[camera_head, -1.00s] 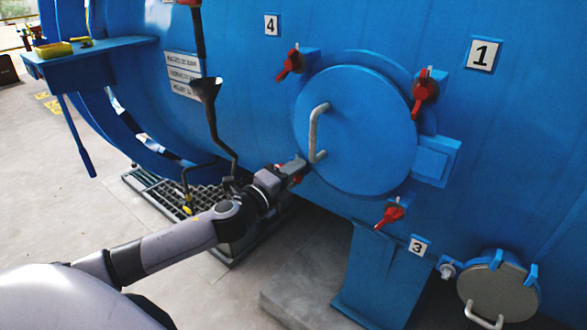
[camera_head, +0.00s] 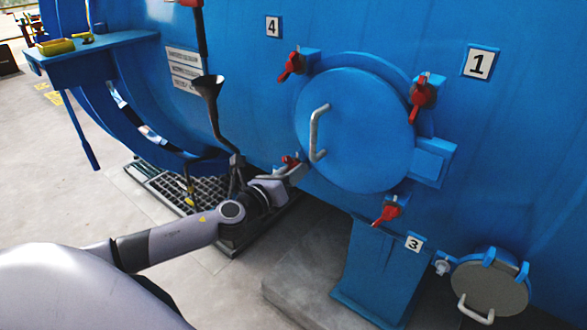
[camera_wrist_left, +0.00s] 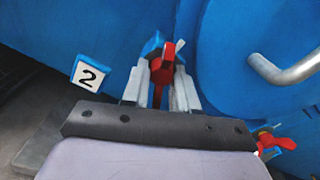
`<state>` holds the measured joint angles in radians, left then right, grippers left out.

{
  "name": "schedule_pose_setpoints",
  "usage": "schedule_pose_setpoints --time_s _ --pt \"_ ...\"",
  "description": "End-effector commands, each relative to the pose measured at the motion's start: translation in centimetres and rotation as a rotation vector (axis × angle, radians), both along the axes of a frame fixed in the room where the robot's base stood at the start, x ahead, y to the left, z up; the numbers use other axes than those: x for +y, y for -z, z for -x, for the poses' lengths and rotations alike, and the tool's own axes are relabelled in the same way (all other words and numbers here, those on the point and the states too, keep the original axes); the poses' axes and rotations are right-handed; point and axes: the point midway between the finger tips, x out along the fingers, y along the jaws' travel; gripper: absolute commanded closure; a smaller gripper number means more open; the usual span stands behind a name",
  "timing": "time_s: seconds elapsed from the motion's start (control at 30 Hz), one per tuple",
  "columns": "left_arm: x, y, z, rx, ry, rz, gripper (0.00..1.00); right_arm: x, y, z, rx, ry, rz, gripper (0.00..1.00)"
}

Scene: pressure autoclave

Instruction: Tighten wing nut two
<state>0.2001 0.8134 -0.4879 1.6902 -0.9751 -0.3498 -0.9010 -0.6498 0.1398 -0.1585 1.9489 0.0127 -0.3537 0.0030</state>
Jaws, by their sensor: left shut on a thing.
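Wing nut two is red and sits on a blue lug at the lower left of the round blue hatch (camera_head: 355,135). In the left wrist view the wing nut (camera_wrist_left: 163,68) stands between the two grey fingers, beside the white "2" plate (camera_wrist_left: 89,74). My left gripper (camera_wrist_left: 160,90) is shut on it. In the head view the nut (camera_head: 290,161) shows just past the gripper (camera_head: 285,171), partly hidden by it. My right gripper is not in view.
Other red wing nuts sit around the hatch near plates 1 (camera_head: 479,64), 3 (camera_head: 414,243) and 4 (camera_head: 273,27). A grey hatch handle (camera_head: 317,133) stands out to the right of my gripper. A black funnel pipe (camera_head: 213,105) rises to its left.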

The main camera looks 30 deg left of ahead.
Motion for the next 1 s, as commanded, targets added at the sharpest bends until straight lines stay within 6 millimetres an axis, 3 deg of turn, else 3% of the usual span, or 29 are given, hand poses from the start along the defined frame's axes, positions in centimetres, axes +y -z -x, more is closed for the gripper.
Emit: schedule_pose_setpoints --time_s 0.5,1.0 --pt "0.2 0.1 0.0 -0.026 0.002 -0.37 1.0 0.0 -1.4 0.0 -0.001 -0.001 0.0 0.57" --pt "0.3 0.2 0.0 -0.034 0.002 -0.459 1.0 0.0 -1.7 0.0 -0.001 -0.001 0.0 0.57"
